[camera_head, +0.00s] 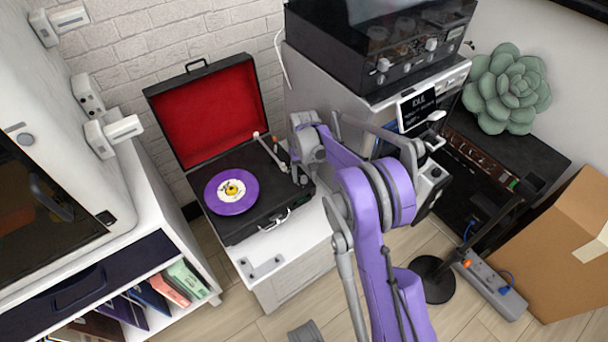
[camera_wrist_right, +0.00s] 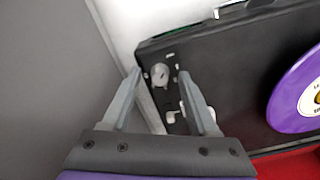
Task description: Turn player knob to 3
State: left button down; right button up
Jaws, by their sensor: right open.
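The record player (camera_head: 262,215) stands open on a white cabinet, with a red-lined lid and a purple record (camera_head: 231,191). Its small round grey knob (camera_wrist_right: 160,73) shows in the right wrist view, on a plate near the deck's corner. My right gripper (camera_wrist_right: 160,74) is open, with one fingertip on each side of the knob in that view; I cannot tell whether either touches it. In the head view my purple right arm reaches over the player's right end and partly hides it. No number marks by the knob are readable. My left gripper is not in view.
The tonearm (camera_head: 268,150) lies close to my right gripper. A grey-white cabinet with a black machine (camera_head: 380,45) stands close behind my arm. A cardboard box (camera_head: 555,250) and a power strip (camera_head: 492,287) are on the floor at right. A white shelf unit stands at left.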

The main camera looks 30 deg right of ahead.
grip_shut()
